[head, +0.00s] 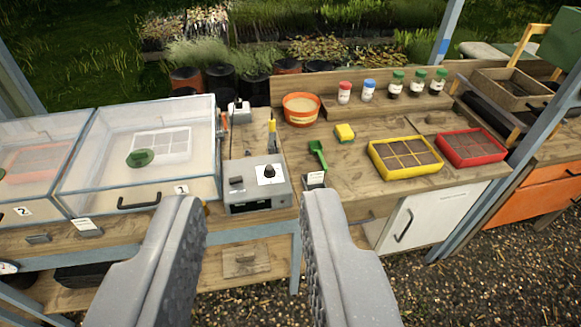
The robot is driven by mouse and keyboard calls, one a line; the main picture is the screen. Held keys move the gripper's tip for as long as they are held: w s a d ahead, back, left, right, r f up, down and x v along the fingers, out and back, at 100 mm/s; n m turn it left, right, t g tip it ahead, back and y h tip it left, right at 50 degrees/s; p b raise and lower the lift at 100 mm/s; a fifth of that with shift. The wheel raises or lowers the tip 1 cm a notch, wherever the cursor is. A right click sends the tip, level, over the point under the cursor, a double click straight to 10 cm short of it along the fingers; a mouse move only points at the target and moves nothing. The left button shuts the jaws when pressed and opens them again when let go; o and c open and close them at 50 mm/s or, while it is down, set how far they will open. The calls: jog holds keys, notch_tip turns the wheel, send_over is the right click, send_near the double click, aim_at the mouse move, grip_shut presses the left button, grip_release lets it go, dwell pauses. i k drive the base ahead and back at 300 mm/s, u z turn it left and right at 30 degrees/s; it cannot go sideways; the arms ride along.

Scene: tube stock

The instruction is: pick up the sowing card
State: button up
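Two small white cards stand at the bench's front edge. One card (314,179) is in a dark holder right of the grey control box, just below the green scoop. The other card (84,225) leans in a grey holder at the left, below the clear propagator boxes. Their print is too small to read, so I cannot tell which is the sowing card. My gripper (254,203) is open and empty, with its fingers wide apart in the foreground. The right fingertip appears just below the right card; I see no contact.
A grey control box (256,187) with a dial stands between the fingers in view. The green scoop (317,153), yellow sponge (345,132), yellow seed tray (405,169) and red tray (471,148) lie right. The clear propagator (90,170) fills the left. Bare wood shows around the scoop.

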aim_at(314, 177)
jog(key=z, duration=0.1)
jog(key=i, duration=1.6)
jog(key=z, duration=0.8)
